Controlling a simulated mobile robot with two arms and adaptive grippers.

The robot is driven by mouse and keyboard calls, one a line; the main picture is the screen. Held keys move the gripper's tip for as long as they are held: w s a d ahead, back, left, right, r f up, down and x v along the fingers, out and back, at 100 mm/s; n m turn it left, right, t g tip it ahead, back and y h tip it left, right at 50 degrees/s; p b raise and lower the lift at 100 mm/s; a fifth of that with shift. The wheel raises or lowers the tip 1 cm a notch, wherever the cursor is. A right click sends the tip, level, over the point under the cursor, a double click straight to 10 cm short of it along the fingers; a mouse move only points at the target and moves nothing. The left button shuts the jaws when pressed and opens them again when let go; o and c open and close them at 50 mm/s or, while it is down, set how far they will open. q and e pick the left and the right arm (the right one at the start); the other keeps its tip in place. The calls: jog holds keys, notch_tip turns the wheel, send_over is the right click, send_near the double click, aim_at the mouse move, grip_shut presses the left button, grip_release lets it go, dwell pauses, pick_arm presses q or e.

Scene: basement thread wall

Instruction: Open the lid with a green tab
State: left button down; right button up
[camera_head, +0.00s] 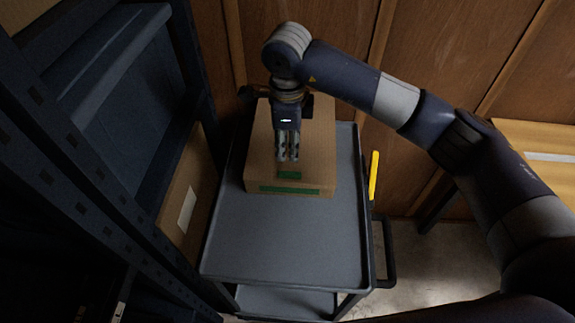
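A brown cardboard box (320,150) stands on the grey top of a cart, toward its far end. A small green tab (289,175) shows on the box's top near the front edge. A longer green strip (290,190) runs along the front edge below it. The lid looks flat and closed. My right gripper (288,159) points down over the box, its fingertips just behind the tab in the picture. Its fingers are close together with nothing visible between them. Whether they touch the box, I cannot tell. The gripper hides part of the box top. My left gripper is not in view.
The grey cart (285,240) has bare room in front of the box. A dark shelving rack (120,70) with another cardboard box (187,205) stands close on the left. A yellow object (374,175) is at the cart's right edge. A wooden wall (450,45) is behind.

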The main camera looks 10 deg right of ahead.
aim_at(288, 173)
jog(key=f+p, duration=0.1)
jog(key=f, duration=0.4)
jog(key=f+p, duration=0.1)
jog(key=f, duration=0.4)
jog(key=shift+w+f, duration=0.2)
jog(key=shift+f, duration=0.05)
jog(key=shift+c, duration=0.2)
grip_shut()
